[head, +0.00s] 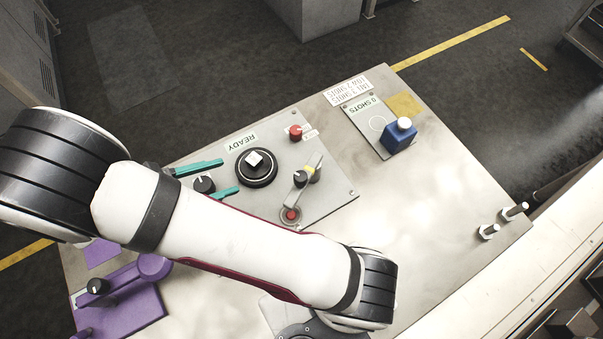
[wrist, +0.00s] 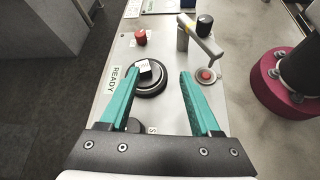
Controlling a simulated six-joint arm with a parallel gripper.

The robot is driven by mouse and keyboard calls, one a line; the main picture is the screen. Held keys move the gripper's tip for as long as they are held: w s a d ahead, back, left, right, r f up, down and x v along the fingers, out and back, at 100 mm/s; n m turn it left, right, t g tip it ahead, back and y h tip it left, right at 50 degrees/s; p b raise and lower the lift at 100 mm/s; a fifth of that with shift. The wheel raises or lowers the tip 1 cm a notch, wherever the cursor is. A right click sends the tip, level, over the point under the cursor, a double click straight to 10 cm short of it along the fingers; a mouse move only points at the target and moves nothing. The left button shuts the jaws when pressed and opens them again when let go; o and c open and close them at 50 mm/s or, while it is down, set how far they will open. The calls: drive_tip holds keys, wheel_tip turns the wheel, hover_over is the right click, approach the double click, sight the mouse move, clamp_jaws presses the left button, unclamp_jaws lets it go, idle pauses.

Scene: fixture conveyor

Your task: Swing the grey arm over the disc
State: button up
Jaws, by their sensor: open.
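The disc (head: 257,167) is black and round, with a white cube on top, on a grey panel beside a READY label. It also shows in the wrist view (wrist: 151,84), between the fingers from that camera. The grey arm (head: 316,163) is a short bar on a post, right of the disc in the head view, with a black knob by it. In the wrist view the grey arm (wrist: 205,45) stands beyond the right finger and reaches rightward, apart from the disc. My gripper (head: 230,175) has teal fingers, open and empty, just left of the disc. It shows in the wrist view (wrist: 157,74).
A red button (head: 295,132) stands behind the disc; another red button (head: 291,215) is near the arm. A blue block (head: 399,137) sits on a plate at the back. A purple fixture (head: 125,295) is front left.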

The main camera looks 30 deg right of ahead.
drive_tip(key=s+d+r+m+g+y, duration=0.35)
drive_tip(key=d+r+m+y, duration=0.45)
drive_tip(key=m, duration=0.5)
wheel_tip(320, 180, up, 6)
drive_tip(key=m+t+y, duration=0.2)
drive_tip(key=m+y, duration=0.2)
drive_tip(key=m, duration=0.9)
hover_over(301, 175)
wheel_tip(301, 175, down, 16)
drive_tip(key=shift+r, duration=0.2)
clamp_jaws()
